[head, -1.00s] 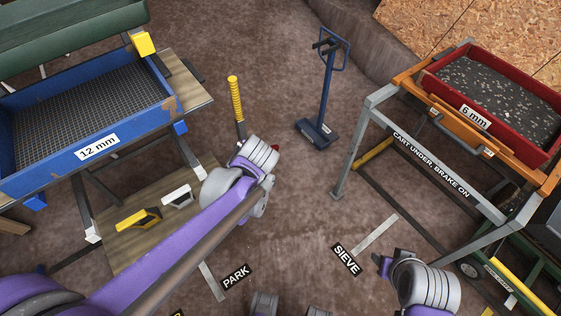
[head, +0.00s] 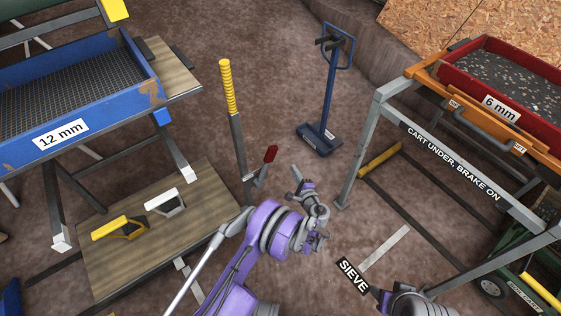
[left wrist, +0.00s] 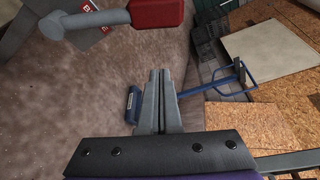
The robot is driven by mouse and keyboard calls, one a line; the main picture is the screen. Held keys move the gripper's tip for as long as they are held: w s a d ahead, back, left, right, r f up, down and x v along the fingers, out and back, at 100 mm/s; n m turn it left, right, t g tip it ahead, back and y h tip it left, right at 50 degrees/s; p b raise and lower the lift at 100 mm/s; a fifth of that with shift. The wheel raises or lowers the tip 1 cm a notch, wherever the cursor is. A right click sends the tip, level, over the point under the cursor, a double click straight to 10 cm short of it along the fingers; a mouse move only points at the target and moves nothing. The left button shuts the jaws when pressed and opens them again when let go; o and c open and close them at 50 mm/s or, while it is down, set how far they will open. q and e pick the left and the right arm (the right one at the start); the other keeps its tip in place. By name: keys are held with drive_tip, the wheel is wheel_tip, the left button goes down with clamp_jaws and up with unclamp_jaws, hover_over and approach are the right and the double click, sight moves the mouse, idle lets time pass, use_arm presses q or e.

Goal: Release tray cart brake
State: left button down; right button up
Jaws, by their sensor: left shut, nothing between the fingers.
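A red-ended lever (head: 270,154) sticks out near the foot of an upright post with a yellow grip (head: 228,88). The post stands at the edge of a low wooden deck (head: 160,235). The red end, on a grey rod, also shows at the top of the left wrist view (left wrist: 157,13). My left gripper (head: 296,174) is shut and empty, just right of and below the red end in the head view. Its closed fingers (left wrist: 156,75) point toward the red end, apart from it in the picture. My right gripper (head: 380,296) is partly in view at the bottom; its jaws are unclear.
A blue 12 mm sieve tray (head: 60,135) is at left. A grey frame (head: 450,170) reading "CART UNDER, BRAKE ON" stands at right beside a red 6 mm tray (head: 500,105). A blue stand (head: 325,100) is behind. Brown floor between is open.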

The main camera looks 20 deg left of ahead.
sight(264, 168)
use_arm(q)
drive_tip(key=shift+s+d+f, duration=0.1)
drive_tip(key=shift+d+f, duration=0.1)
drive_tip(key=shift+f, duration=0.25)
drive_tip(key=w+a+b, duration=0.1)
drive_tip(key=w+a, duration=0.4)
drive_tip(key=a, duration=0.3)
drive_tip(key=shift+w+r, duration=0.15)
drive_tip(key=shift+w, duration=0.05)
drive_tip(key=shift+s+r, duration=0.1)
idle(0.4)
